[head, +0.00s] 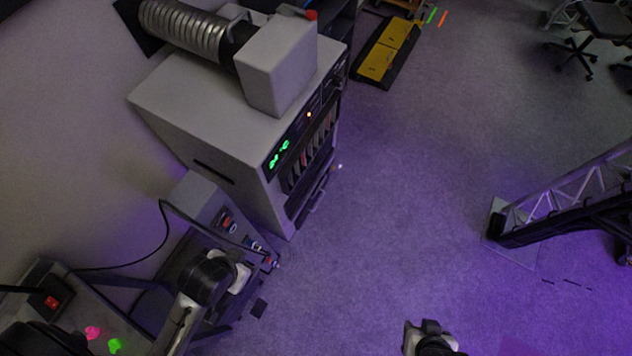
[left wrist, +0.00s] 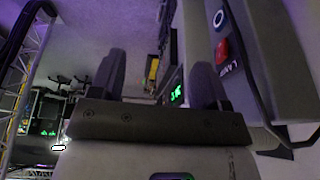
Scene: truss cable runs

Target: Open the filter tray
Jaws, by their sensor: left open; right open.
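The grey cabinet (head: 185,95) stands at upper left in the head view, its front facing right. The filter tray (head: 316,198) appears as a dark, low section of that front with a bar-like handle; it looks shut. In the left wrist view, the cabinet's green display (left wrist: 177,94) shows between the fingers, but I cannot make out the tray. My left gripper (left wrist: 158,82) is open and empty, apart from the cabinet; in the head view my own wrist largely hides it. My right gripper (head: 430,336) is open at the bottom edge, far from the cabinet.
A grey control box (head: 205,200) with buttons stands beside the cabinet, close to my left arm; its red button (left wrist: 222,51) shows in the left wrist view. A truss (head: 575,195) stands at right. A yellow ramp (head: 390,52) lies behind. The floor before the cabinet is clear.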

